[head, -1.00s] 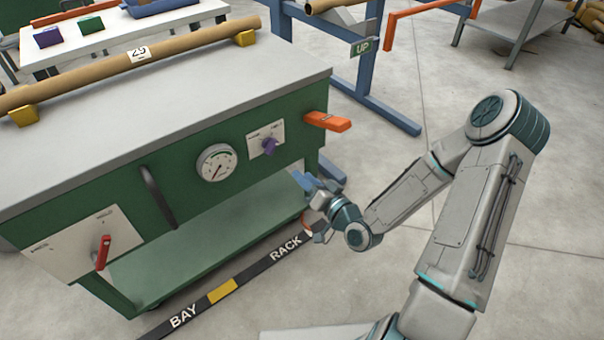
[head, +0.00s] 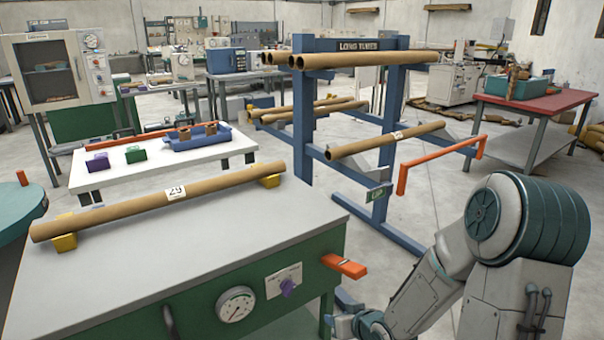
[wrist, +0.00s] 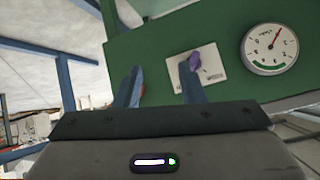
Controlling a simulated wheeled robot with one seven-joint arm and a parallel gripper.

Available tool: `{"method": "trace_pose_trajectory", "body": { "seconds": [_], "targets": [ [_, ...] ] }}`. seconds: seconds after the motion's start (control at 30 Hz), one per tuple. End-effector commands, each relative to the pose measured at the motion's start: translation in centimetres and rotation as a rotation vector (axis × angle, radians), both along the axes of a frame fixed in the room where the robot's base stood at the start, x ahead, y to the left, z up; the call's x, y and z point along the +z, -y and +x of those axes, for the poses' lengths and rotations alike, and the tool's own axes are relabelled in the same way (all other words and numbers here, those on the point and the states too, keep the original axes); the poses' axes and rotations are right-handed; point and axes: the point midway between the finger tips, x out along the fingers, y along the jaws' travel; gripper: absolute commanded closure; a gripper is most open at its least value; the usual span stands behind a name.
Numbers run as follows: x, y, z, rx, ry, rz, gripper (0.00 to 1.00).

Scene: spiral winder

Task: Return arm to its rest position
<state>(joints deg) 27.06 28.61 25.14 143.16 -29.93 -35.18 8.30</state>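My arm (head: 420,290) is folded at the lower right of the head view, to the right of the green cabinet. My gripper (wrist: 160,88) shows in the wrist view with its two blue fingers apart and nothing between them. It points toward the green cabinet front (wrist: 225,35), where a purple knob (wrist: 193,63) on a white plate and a gauge (wrist: 269,48) show. In the head view the gripper is mostly cut off by the bottom edge.
The cabinet's grey top (head: 200,250) bears a long tube labelled 29 (head: 140,208) on yellow blocks. An orange handle (head: 344,266) sticks out near my arm. A blue tube rack (head: 387,130) with an orange bar (head: 402,179) stands behind.

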Motion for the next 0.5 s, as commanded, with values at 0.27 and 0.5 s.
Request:
{"method": "trace_pose_trajectory", "body": {
  "seconds": [0.27, 0.5],
  "targets": [
    [10.5, 4.6, -2.6, -0.100, -0.158, -0.290, 0.64],
    [20.2, 6.8, -7.3, -0.216, -0.298, -0.396, 0.64]
  ]
}}
